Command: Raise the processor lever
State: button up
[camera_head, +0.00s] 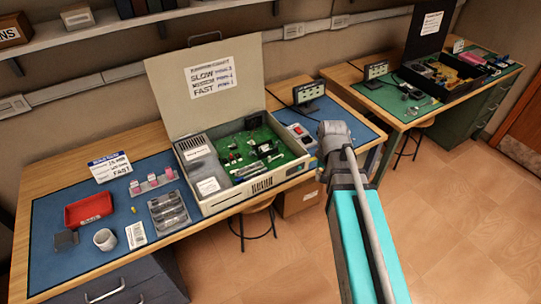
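An open computer case (225,200) stands on the near workbench, its lid (170,95) raised at the back with a label on it. Inside lies a green circuit board (235,143) with small dark and light parts. The processor lever is too small to make out on the board. My arm comes up from the lower right, and its grey end reaches the right side of the case. My gripper's fingertips are not visible, and the arm's end hides whatever lies behind it.
Left of the case on the blue mat are a red tray (88,209), a white cup (105,239), a grey compartment tray (168,214) and a sign (109,167). A small display (308,92) stands at the right. Another bench with an open case (440,78) stands farther right. Open floor lies in front.

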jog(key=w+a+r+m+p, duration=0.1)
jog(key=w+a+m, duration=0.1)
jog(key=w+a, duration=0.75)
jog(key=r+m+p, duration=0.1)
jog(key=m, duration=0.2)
send_over(269, 157)
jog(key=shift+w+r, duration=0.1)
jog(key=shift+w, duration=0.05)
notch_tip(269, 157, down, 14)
jog(key=b, duration=1.4)
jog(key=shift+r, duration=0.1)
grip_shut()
